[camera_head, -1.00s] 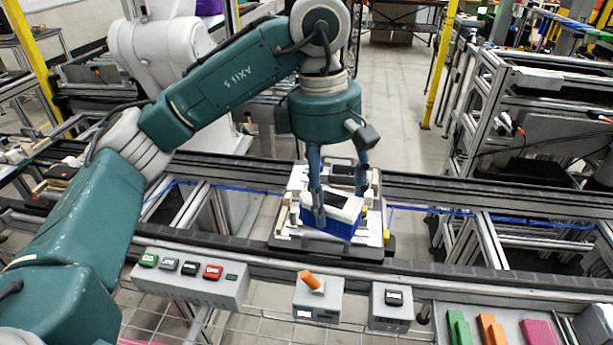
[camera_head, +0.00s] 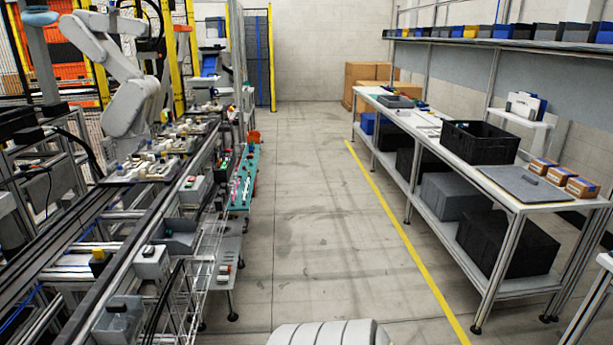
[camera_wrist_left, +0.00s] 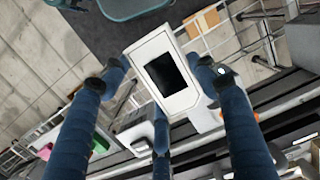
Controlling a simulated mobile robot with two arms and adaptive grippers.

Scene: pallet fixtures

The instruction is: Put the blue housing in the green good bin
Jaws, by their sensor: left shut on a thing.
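Neither the housing nor either gripper shows in the head view. I cannot make out a green good bin in the head view. A small green thing (camera_wrist_left: 100,143) lies beyond the fingers in the left wrist view, too unclear to name.
In the head view, the conveyor line (camera_head: 150,225) with fixtures runs along the left. A workbench (camera_head: 410,120) on the right carries a black crate (camera_head: 480,142), a grey mat (camera_head: 520,186) and small cartons (camera_head: 582,187). The floor aisle (camera_head: 310,210) between is clear.

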